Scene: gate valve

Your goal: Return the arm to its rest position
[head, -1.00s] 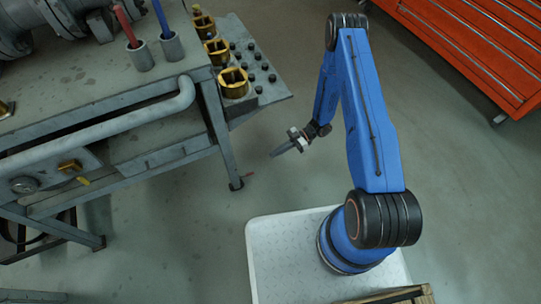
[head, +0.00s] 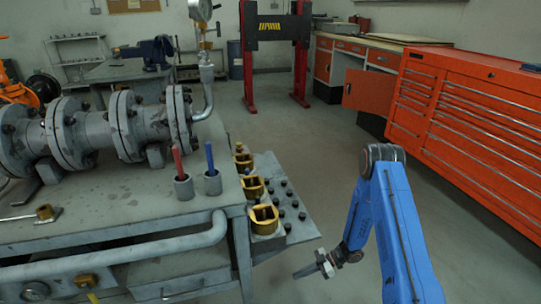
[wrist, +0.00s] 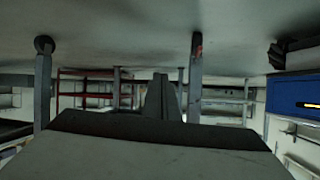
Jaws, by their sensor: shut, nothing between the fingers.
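My blue arm (head: 405,235) stands at the lower right of the head view, bent at its black elbow. My gripper (head: 306,271) hangs below and left of the elbow, pointing left. It is shut and holds nothing. It is in the open space right of the workbench and apart from it. In the wrist view, the shut fingers (wrist: 160,97) show as one dark wedge in the middle, with the dark gripper body below. My base is out of the head view.
The grey workbench (head: 110,222) at left carries a flanged pipe (head: 95,130), red and blue pens in cups, and a side shelf with brass sockets (head: 264,218). An orange tool cabinet (head: 465,110) stands at right. The floor (head: 335,150) between them is clear.

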